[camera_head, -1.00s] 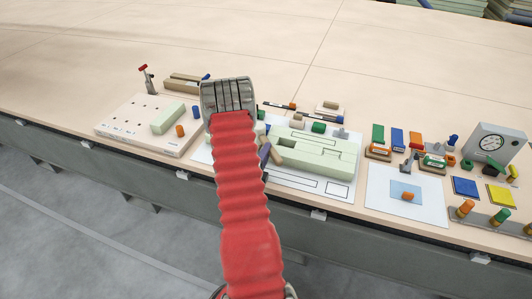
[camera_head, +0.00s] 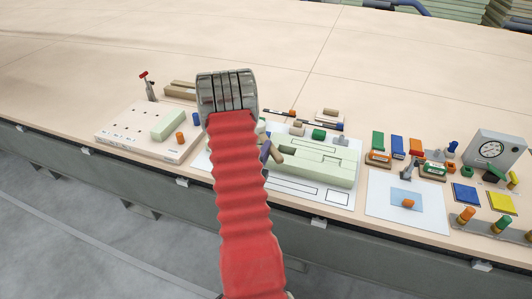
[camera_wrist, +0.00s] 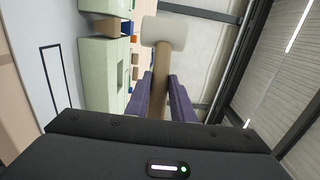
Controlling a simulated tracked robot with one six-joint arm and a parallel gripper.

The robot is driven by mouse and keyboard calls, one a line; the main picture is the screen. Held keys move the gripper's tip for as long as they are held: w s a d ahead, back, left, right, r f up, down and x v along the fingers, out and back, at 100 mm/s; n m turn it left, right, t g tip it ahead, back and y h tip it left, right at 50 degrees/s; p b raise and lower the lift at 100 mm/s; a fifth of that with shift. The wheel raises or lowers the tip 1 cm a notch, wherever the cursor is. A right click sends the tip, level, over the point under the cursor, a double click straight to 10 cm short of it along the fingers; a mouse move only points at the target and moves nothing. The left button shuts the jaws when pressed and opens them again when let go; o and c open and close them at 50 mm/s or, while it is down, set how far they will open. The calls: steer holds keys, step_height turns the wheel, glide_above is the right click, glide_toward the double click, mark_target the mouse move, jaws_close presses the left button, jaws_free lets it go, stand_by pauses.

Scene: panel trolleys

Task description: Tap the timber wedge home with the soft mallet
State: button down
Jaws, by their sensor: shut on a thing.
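My gripper (camera_wrist: 160,100) is shut on the tan handle of the soft mallet (camera_wrist: 163,58), whose pale head (camera_wrist: 164,31) stands out beyond the fingertips in the wrist view. In the head view the handle end of the mallet (camera_head: 276,155) shows beside my red-sleeved arm, which hides most of the gripper. The pale green slotted block (camera_head: 325,167) lies just right of it on a white sheet. The block also shows left of the mallet in the wrist view (camera_wrist: 98,75), with a gap between. Small brown pieces show at its edge; I cannot tell which is the timber wedge.
A pegboard (camera_head: 130,138) with a green block (camera_head: 168,124) stands left of my arm. Right are a white sheet with a blue square (camera_head: 406,198), several coloured blocks, and a dial gauge (camera_head: 492,150). The table behind is clear.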

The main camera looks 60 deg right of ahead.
steer(key=shift+r, duration=2.9)
steer(key=w+a+r+n+t+y, duration=0.2)
steer(key=w+a+n+t+y, duration=0.65)
steer(key=w+a, duration=1.4)
steer(key=w+a+r+n+t+y, duration=0.1)
steer(key=w+a+n+t+y, duration=0.1)
steer(key=a, duration=0.9)
steer(key=w+a+r+n+t+y, duration=0.1)
steer(key=w+a+n+t+y, duration=0.2)
steer(key=w+a, duration=0.3)
steer(key=w+a+r+n+t+y, duration=0.1)
steer(key=w+a+n+t+y, duration=0.1)
steer(key=a, duration=1.4)
steer(key=shift+w+a+r+n+t+y, duration=0.3)
steer(key=shift+w+n+y, duration=0.35)
steer(key=shift+w+y, duration=0.5)
steer(key=shift+s+d, duration=0.1)
steer(key=shift+s, duration=0.05)
